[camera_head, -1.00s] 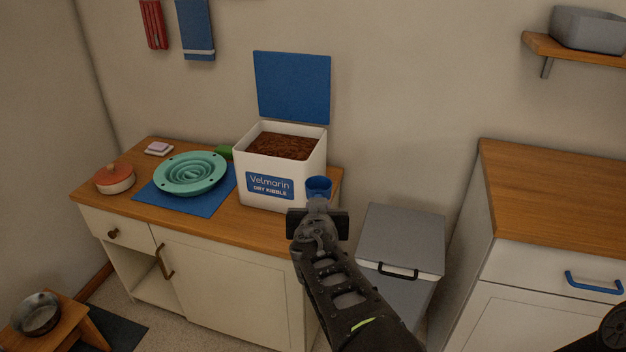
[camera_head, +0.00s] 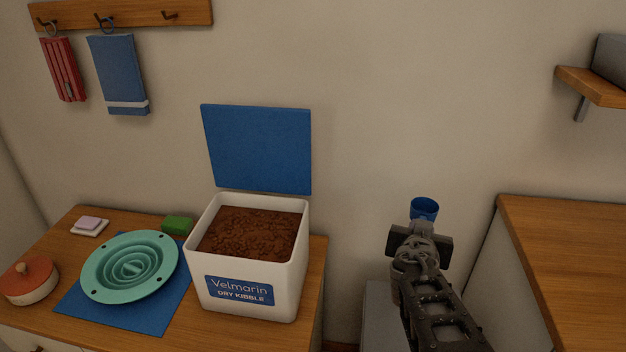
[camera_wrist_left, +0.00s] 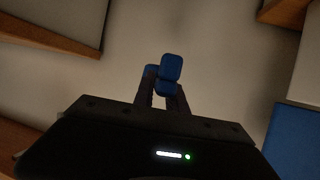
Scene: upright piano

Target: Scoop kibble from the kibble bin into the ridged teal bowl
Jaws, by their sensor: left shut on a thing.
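The white kibble bin (camera_head: 250,300) stands open on the wooden counter, its blue lid raised behind it. Brown kibble (camera_head: 252,235) fills much of it. The ridged teal bowl (camera_head: 130,268) sits left of the bin on a blue mat (camera_head: 75,305). My left gripper (camera_head: 423,228) is right of the bin, clear of the counter, and is shut on a blue scoop (camera_head: 425,208). Its cup shows above the gripper; whether it holds anything cannot be seen. The left wrist view shows the blue scoop (camera_wrist_left: 171,70) between the fingers (camera_wrist_left: 164,95). My right gripper is out of view.
A red-lidded pot (camera_head: 30,280), a green block (camera_head: 178,225) and a small pink-topped item (camera_head: 88,225) are near the bowl. A second wooden counter (camera_head: 560,260) is at right. Towels (camera_head: 120,75) hang on the wall. The space between bin and gripper is clear.

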